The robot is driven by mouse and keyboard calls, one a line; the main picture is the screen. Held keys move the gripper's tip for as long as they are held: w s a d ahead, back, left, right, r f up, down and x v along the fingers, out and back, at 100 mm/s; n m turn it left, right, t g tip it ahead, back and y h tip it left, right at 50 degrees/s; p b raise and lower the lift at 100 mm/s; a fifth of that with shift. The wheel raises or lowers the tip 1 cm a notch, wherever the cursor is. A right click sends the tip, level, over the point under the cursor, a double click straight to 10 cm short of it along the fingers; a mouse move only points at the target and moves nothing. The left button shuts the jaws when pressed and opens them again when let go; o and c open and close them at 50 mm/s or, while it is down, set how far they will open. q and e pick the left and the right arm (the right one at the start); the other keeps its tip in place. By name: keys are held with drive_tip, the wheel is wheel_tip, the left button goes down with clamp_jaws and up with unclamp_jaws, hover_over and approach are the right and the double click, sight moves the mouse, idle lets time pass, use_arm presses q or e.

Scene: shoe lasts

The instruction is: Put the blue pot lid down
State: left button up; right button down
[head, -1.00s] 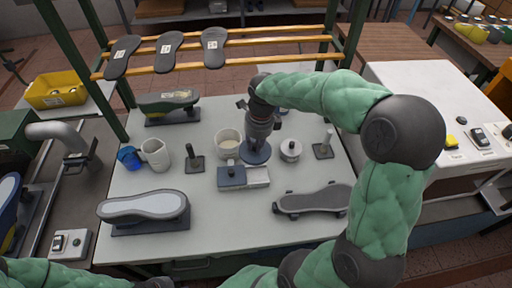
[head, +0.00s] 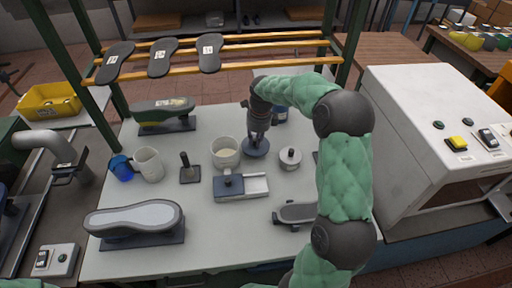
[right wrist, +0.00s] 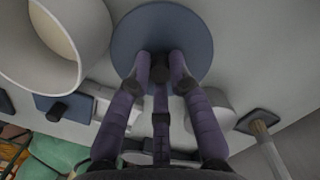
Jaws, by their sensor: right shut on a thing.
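The blue pot lid (head: 257,149) is a flat round disc near the middle of the pale table, also filling the top middle of the right wrist view (right wrist: 190,30). My right gripper (head: 256,135) points down at it. In the right wrist view its fingers (right wrist: 160,75) are closed around the lid's dark knob. The lid looks about level; I cannot tell whether it touches the table. A white pot (head: 226,160) with cream contents stands open just left of the lid. It also shows in the right wrist view (right wrist: 92,20). My left gripper is out of view.
A pale round tin (head: 290,160) stands close right of the lid. A dark blue jar (head: 281,116) stands behind it, partly hidden. Free table lies back left of the lid.

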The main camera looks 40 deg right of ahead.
drive_tip(key=shift+w+d+f, duration=0.35)
drive_tip(key=shift+f, duration=0.3)
drive_tip(key=shift+w+d+f+b, duration=0.1)
drive_tip(key=shift+f+b, duration=0.55)
drive_tip(key=shift+f, duration=0.95)
drive_tip(key=c, duration=1.1)
unclamp_jaws()
drive_tip(key=shift+f, duration=0.1)
drive_tip(key=shift+c, duration=0.2)
wheel_tip(320, 180, up, 12)
drive_tip(key=s+p, duration=0.1)
drive_tip(key=p, duration=0.2)
drive_tip(key=shift+d+p, duration=0.2)
drive_tip(key=shift+p, duration=0.1)
drive_tip(key=shift+s, duration=0.15)
